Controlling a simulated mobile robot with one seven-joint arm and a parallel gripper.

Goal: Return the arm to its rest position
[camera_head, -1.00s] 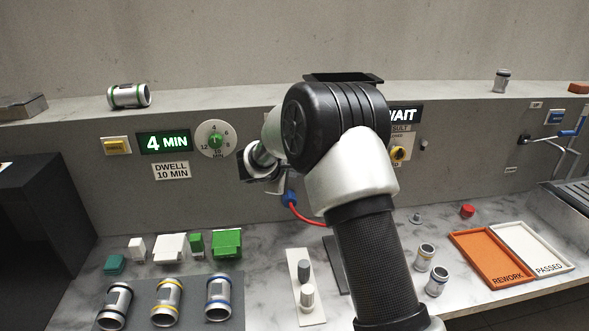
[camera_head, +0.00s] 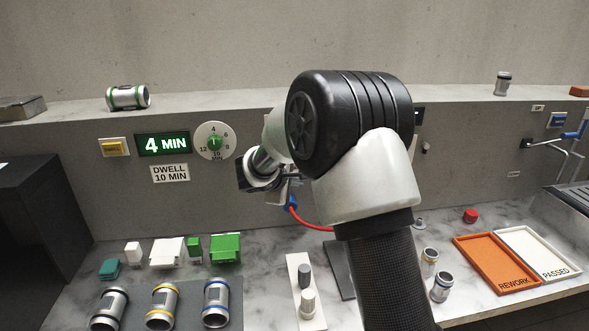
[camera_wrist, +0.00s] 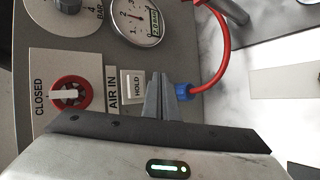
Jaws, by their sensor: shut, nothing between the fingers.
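My arm rises across the middle of the head view, bent at a large black joint, with its wrist near the grey wall panel (camera_head: 90,190). My gripper (camera_wrist: 158,85) shows in the wrist view with its two grey fingers together and nothing between them. The fingertips appear in front of the panel beside the HOLD button (camera_wrist: 132,87). A blue hose fitting (camera_wrist: 181,91) with a red hose (camera_wrist: 222,50) is just right of the fingers; I cannot tell whether they touch. In the head view my arm hides most of the gripper.
The panel has a round dial (camera_head: 215,141), a 4 MIN display (camera_head: 163,144) and a red valve knob (camera_wrist: 70,97). An orange REWORK tray (camera_head: 489,264) and a white PASSED tray (camera_head: 545,252) lie at right.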

